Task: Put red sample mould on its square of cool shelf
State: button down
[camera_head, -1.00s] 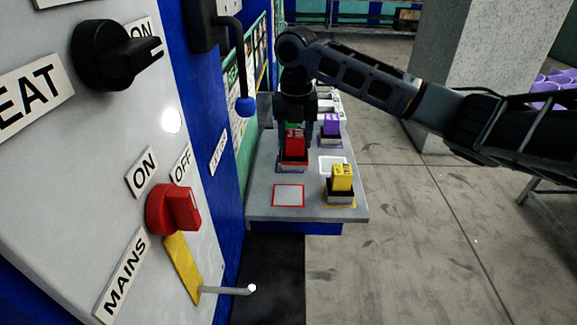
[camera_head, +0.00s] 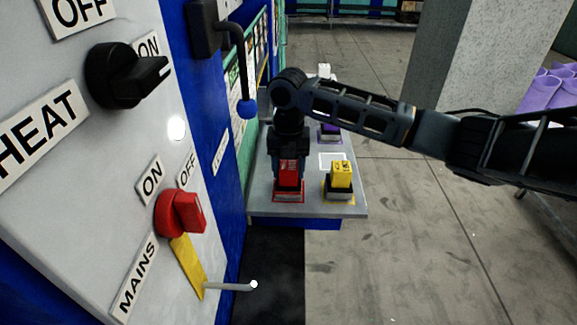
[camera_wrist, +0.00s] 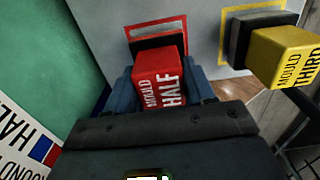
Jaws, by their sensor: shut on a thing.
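The red sample mould (camera_head: 289,175) is a red block on a dark metal base, and it is upright. It is at the red-outlined square (camera_head: 275,199) at the near left of the grey shelf (camera_head: 316,207). My gripper (camera_head: 289,164) points down from above and is shut on the red block. In the wrist view the red mould (camera_wrist: 160,80), lettered "MOULD HALF", sits between the fingers, with its base overlapping the red outline (camera_wrist: 128,35). I cannot tell whether the base touches the shelf.
A yellow mould (camera_head: 341,174) stands on its yellow square just right. Behind it is an empty white square (camera_head: 332,161). A purple mould (camera_head: 329,132) is farther back, partly hidden by my arm. The blue press cabinet, with a blue-knobbed lever (camera_head: 246,107), is close on the left.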

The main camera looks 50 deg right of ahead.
jog(key=shift+f, duration=0.1)
jog(key=shift+c, duration=2)
grip_release()
notch_tip(320, 180, up, 12)
jog(key=b, duration=0.1)
jog(key=shift+b, duration=0.35)
